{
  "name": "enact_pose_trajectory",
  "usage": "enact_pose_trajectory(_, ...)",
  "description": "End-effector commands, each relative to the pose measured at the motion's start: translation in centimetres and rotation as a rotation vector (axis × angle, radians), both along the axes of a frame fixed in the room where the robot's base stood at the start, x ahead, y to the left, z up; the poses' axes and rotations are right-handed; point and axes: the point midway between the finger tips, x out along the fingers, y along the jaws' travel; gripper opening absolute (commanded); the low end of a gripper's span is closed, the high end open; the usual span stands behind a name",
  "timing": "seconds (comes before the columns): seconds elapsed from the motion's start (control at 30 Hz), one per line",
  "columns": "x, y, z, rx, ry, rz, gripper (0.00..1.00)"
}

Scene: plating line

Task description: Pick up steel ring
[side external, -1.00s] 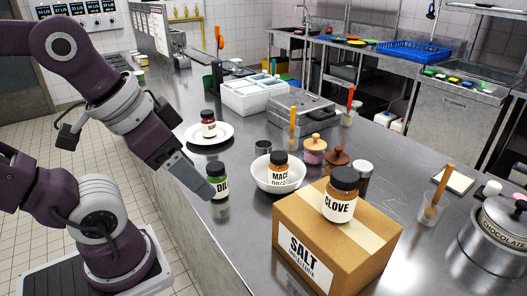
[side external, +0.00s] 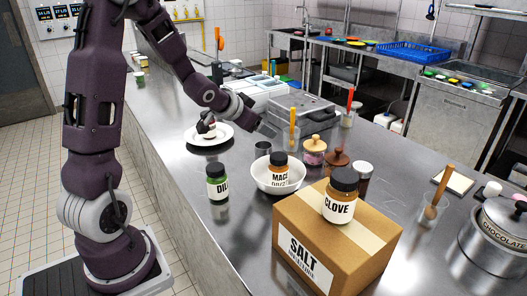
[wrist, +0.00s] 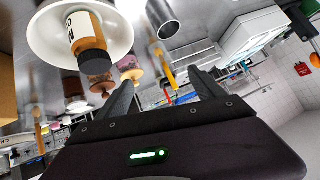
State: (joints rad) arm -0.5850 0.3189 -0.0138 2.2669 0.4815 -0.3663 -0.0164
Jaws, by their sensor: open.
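The steel ring (side external: 263,149) is a small upright metal cylinder on the steel counter, just behind the white bowl (side external: 262,178). It also shows at the top of the wrist view as a shiny open-ended tube (wrist: 164,19). My gripper (side external: 269,130) is above and slightly behind the ring in the side view. In the wrist view my gripper (wrist: 164,86) has its two dark fingers spread apart with nothing between them. The ring is apart from the fingers.
A salt box (side external: 300,255) bears a clove jar (side external: 341,198).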

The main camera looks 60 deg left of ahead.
Motion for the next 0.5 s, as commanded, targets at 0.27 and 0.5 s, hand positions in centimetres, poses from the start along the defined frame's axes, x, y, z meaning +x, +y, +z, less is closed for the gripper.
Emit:
enact_pose_trajectory(0.27,1.1,7.4,-11.1,-0.148,-0.274,-0.036,0.78)
enact_pose_trajectory(0.5,2.0,8.0,-12.7,-0.177,-0.34,-0.04,0.78)
